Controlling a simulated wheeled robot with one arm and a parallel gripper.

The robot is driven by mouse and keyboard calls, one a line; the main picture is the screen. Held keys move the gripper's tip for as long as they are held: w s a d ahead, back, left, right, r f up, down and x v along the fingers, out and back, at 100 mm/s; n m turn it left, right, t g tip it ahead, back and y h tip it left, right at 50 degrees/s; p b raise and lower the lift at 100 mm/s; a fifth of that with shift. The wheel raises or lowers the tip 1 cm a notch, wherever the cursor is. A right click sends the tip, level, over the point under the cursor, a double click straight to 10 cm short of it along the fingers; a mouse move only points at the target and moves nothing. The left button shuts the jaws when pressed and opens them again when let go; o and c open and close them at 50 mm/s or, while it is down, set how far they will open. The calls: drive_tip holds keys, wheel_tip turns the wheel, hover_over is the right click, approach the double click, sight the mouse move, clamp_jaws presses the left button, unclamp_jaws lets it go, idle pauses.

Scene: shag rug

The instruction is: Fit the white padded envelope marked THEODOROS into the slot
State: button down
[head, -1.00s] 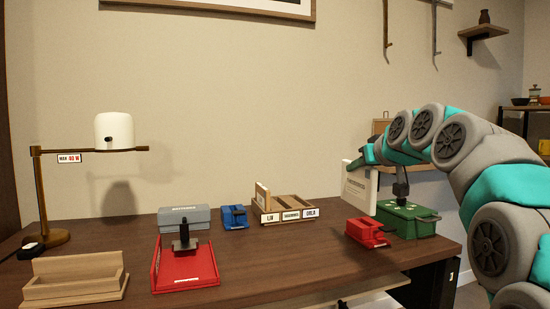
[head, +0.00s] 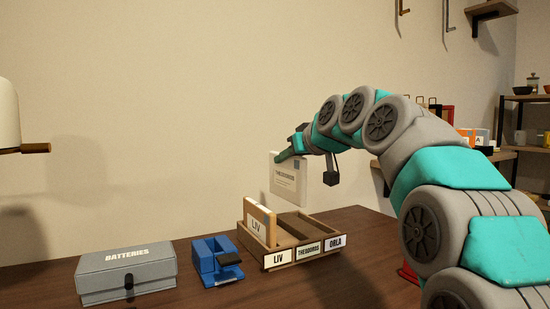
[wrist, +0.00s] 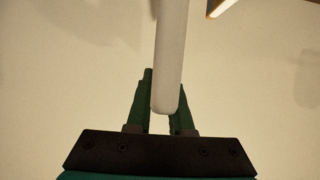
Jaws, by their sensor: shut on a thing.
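The white padded envelope (head: 286,178) marked THEODOROS hangs upright in my gripper (head: 284,156), above the back of the wooden slot rack in the head view. In the wrist view the white envelope (wrist: 170,55) is edge-on between the two green fingers of my gripper (wrist: 160,105), which is shut on it. The wooden rack (head: 301,260) stands on the desk with labels LIV, THEODOROS and ORLA along its front. The THEODOROS label (head: 308,249) is in the middle, and the slot behind it looks empty. A LIV envelope (head: 258,224) stands in the left slot. The envelope is apart from the rack.
A blue stapler-like device (head: 217,262) and a grey BATTERIES box (head: 126,274) stand left of the rack. The wall (head: 150,130) is behind the desk. Part of a red object shows behind my arm.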

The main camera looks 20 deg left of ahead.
sight(305, 197)
drive_tip(key=shift+d, duration=0.15)
idle(0.3)
drive_tip(key=shift+f+b, duration=2.55)
drive_tip(key=shift+f, duration=0.3)
drive_tip(key=shift+f+b, duration=1.35)
drive_tip(key=shift+f, duration=0.05)
drive_tip(key=shift+f+b, duration=0.55)
drive_tip(key=shift+f, duration=0.6)
drive_tip(key=c, duration=0.7)
unclamp_jaws()
drive_tip(key=shift+c, duration=0.2)
drive_tip(key=shift+s, duration=0.15)
drive_tip(key=shift+p+v, duration=0.4)
drive_tip(key=shift+v, duration=3.4)
